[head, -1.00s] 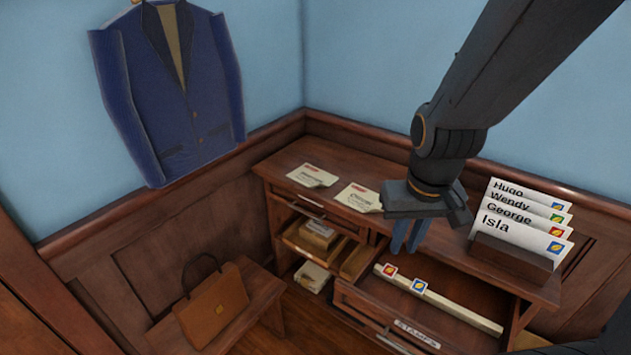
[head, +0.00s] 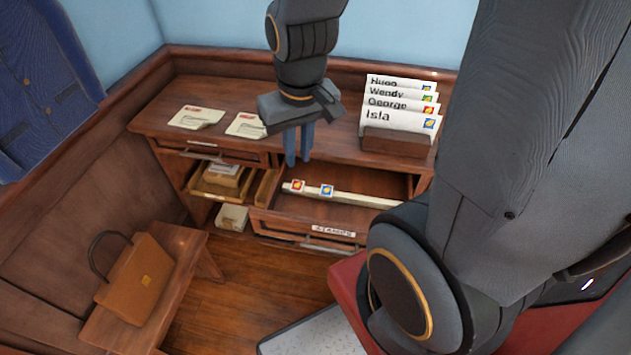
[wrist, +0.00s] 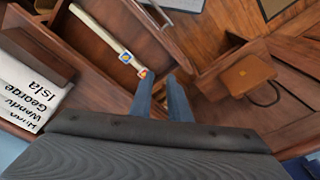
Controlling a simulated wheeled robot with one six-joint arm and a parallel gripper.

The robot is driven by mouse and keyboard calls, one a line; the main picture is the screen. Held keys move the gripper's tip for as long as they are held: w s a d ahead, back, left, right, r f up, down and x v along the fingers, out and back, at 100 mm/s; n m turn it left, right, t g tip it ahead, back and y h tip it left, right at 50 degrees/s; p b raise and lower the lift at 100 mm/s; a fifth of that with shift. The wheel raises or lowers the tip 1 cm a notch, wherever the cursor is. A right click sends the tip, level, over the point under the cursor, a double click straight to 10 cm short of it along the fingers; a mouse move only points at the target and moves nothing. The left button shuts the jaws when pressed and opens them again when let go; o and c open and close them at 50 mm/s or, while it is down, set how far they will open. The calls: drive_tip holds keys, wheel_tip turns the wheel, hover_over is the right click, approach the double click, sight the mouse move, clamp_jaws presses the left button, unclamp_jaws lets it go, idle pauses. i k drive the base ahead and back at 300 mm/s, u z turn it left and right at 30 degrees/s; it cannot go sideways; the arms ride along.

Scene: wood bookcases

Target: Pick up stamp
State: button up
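Two small stamps stand on a pale strip across the open drawer (head: 357,211) labelled STAMPS. The red-edged stamp (head: 298,186) is at the left and the blue-edged stamp (head: 327,190) is just right of it. In the wrist view the blue stamp (wrist: 126,57) shows clearly, and the red stamp (wrist: 142,72) is close to a fingertip. My gripper (head: 298,162) points down above the left end of the drawer, near the red stamp. Its two blue fingers (wrist: 159,80) are apart with nothing between them.
A wooden holder (head: 396,142) with several named envelopes stands on the desk at right. Two letters (head: 196,117) lie at left on the desk top. A smaller open drawer (head: 218,180) is left of the stamp drawer. A brown bag (head: 137,279) sits on a bench.

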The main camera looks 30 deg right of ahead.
sight(326, 191)
drive_tip(key=u, duration=1.65)
drive_tip(key=k, duration=0.95)
drive_tip(key=z, duration=1)
drive_tip(key=i, duration=0.5)
drive_tip(key=z, duration=0.05)
